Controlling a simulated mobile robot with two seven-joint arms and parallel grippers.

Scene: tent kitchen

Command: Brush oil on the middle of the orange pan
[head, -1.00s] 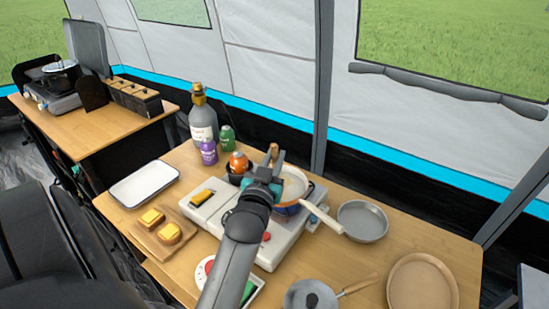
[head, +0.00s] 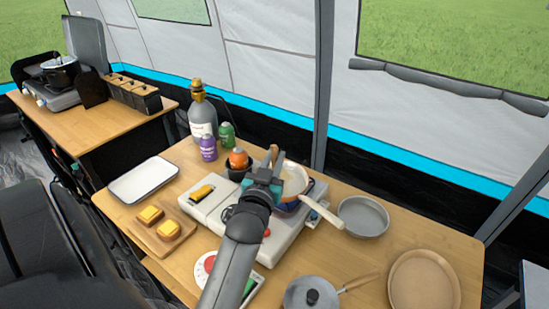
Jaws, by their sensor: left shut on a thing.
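The orange pan (head: 294,178) has a pale inside and a cream handle. It sits on the right part of the white stove (head: 277,246), and its handle points down to the right. My left gripper (head: 268,170) is at the pan's left edge, shut on a thin brown handle (head: 274,152), seemingly the brush. The brush's lower end is hidden behind the gripper, so I cannot tell whether it touches the pan. My right gripper is not in view.
A grey pan (head: 363,217) is to the right. A white tray (head: 143,180) and a bread board (head: 160,237) are left.

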